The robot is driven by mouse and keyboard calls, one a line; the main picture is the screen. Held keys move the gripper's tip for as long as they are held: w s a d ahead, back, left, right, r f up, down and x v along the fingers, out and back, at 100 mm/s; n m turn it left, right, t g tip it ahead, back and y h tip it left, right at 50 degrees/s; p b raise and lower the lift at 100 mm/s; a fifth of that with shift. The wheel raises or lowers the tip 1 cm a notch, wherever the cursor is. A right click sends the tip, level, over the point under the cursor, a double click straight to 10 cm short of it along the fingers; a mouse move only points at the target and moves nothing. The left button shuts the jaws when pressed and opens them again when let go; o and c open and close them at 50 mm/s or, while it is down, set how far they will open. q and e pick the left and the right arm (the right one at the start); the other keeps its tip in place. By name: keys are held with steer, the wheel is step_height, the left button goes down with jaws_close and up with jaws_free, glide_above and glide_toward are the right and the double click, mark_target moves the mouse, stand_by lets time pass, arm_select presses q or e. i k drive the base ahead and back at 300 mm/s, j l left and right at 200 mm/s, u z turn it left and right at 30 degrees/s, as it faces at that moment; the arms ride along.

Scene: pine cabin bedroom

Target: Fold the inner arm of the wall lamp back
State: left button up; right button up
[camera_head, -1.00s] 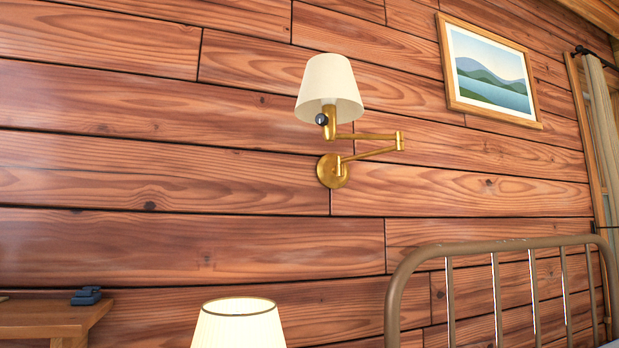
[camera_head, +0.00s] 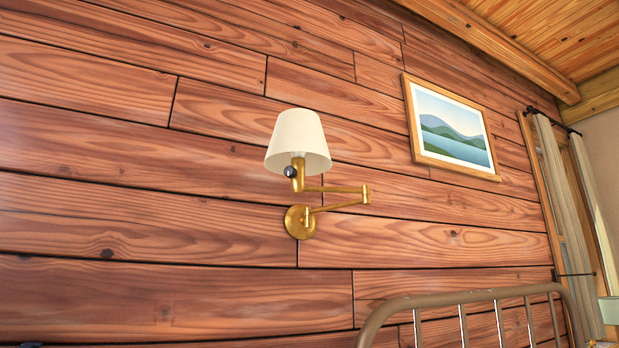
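The wall lamp is fixed to the plank wall by a round brass wall plate (camera_head: 299,222). Its inner arm (camera_head: 336,206) runs from the plate out to the right, up to the elbow joint (camera_head: 365,194). The outer arm (camera_head: 330,189) comes back left from the elbow to the lamp head. The cream shade (camera_head: 298,140) sits upright on top, with a dark knob (camera_head: 290,172) on the brass socket below it.
A metal bed headboard (camera_head: 470,304) stands at the lower right, below the lamp. A framed landscape picture (camera_head: 450,128) hangs right of the lamp. A curtain (camera_head: 560,215) hangs at the far right. The wall around the lamp is clear.

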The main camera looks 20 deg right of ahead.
mark_target(366, 200)
steer(key=i+l, duration=0.15)
steer(key=i, duration=0.25)
steer(key=i+l+z, duration=0.1)
steer(key=i, duration=0.35)
steer(key=l, duration=0.1)
